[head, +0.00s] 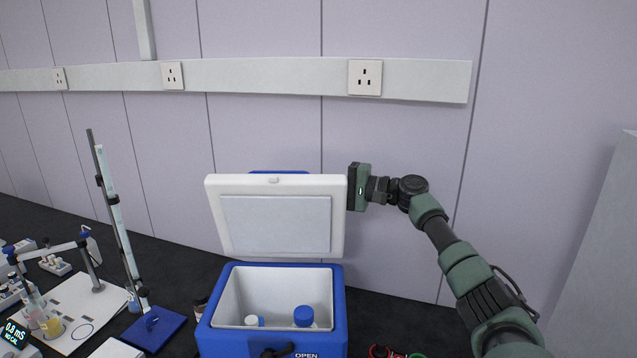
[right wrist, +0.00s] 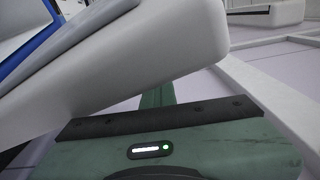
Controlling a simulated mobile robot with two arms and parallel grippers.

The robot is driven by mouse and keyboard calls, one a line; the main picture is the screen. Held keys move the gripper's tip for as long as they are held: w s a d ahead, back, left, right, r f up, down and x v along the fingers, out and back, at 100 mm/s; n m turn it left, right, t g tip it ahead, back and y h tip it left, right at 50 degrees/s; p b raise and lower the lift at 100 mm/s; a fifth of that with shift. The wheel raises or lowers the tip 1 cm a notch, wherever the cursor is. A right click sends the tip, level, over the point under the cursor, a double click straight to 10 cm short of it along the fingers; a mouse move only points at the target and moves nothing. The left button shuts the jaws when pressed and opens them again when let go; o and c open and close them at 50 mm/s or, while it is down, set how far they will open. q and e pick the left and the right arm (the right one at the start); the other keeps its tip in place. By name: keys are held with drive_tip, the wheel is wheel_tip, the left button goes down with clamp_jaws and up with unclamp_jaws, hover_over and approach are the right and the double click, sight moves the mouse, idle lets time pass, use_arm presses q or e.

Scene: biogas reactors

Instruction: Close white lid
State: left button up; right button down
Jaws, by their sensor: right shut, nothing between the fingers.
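The white lid (head: 275,243) stands open, nearly upright, at the back of a blue cool box (head: 335,315), its inner panel facing me. Its edge also fills the upper part of the right wrist view (right wrist: 160,75). The box has a white interior with a blue-capped bottle and a white-capped one inside. My right gripper (head: 354,187) is at the lid's upper right edge. In the right wrist view its shut, empty fingers (right wrist: 157,92) reach past the lid's edge and are partly hidden by it. I cannot tell whether they touch the lid. My left gripper is not in view.
A retort stand with a tall tube (head: 115,215) and a blue base (head: 154,328) is left of the box. Further left are a white sheet (head: 85,300), beakers and a meter (head: 14,334). The wall with sockets is close behind. Red and green items lie right of the box.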

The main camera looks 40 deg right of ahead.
drive_tip(key=c, duration=2.2)
unclamp_jaws()
drive_tip(key=shift+a+f, duration=0.15)
drive_tip(key=shift+f, duration=0.1)
drive_tip(key=c, duration=1.5)
unclamp_jaws()
drive_tip(key=shift+o, duration=0.2)
drive_tip(key=b+v, duration=0.7)
drive_tip(key=v, duration=0.1)
drive_tip(key=shift+s+d, duration=0.2)
drive_tip(key=shift+d, duration=0.15)
drive_tip(key=shift+r, duration=0.2)
drive_tip(key=shift+f, duration=0.1)
